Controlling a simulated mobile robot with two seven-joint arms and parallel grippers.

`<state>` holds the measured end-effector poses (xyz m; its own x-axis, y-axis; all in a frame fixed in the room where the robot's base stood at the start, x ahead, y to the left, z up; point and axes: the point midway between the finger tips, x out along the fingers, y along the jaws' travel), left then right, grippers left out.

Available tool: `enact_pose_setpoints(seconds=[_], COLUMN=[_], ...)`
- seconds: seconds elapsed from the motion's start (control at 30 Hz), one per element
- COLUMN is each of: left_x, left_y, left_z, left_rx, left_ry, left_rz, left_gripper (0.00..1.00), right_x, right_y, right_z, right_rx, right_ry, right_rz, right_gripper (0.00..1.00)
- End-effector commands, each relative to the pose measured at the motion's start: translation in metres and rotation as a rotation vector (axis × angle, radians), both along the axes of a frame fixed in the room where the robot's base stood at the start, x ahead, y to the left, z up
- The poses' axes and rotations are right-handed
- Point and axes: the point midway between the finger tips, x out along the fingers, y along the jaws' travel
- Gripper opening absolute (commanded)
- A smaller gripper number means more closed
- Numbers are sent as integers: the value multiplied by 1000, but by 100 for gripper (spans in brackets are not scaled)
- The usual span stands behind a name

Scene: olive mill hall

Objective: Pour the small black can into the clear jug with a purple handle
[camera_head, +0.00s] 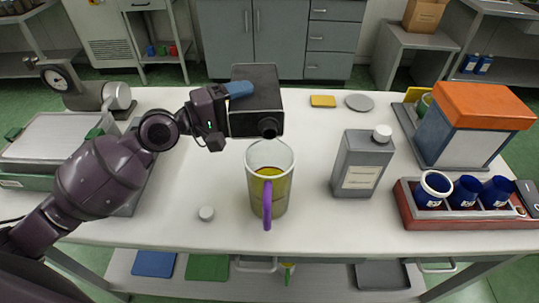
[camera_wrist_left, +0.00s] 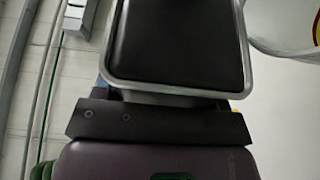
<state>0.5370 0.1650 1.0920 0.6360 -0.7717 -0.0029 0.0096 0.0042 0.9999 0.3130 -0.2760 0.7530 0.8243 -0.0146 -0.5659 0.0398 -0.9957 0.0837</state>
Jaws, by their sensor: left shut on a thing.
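The small black can (camera_head: 256,97) is in my left gripper (camera_head: 236,97), held above and behind the jug. The can is tipped, its dark round mouth facing toward the viewer, just above the jug's rim. Its black side with a grey edge fills the top of the left wrist view (camera_wrist_left: 178,40). The clear jug (camera_head: 282,160) stands upright on the table, with yellow-green liquid inside and its purple handle (camera_head: 267,205) toward the viewer. I cannot make out a stream between can and jug. My right gripper is out of view.
A white cap (camera_head: 206,213) lies left of the jug. A grey capped canister (camera_head: 362,165) stands to its right. A red tray (camera_head: 408,214) with blue cups is at the right, below an orange-topped box (camera_head: 480,105). A scale (camera_head: 50,147) sits at the left.

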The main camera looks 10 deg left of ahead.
Motion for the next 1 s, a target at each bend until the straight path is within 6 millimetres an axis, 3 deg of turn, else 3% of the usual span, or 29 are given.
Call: enact_pose_setpoints(seconds=[0.43,1.0], left_x=[0,-1], left_y=[0,0], left_z=[4,6], left_rx=[7,17], left_ry=[-29,-60], left_rz=[0,0], left_gripper=[24,24], right_x=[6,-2], right_y=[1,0], right_z=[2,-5], right_rx=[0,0], right_ry=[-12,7], right_rz=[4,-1], right_gripper=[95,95])
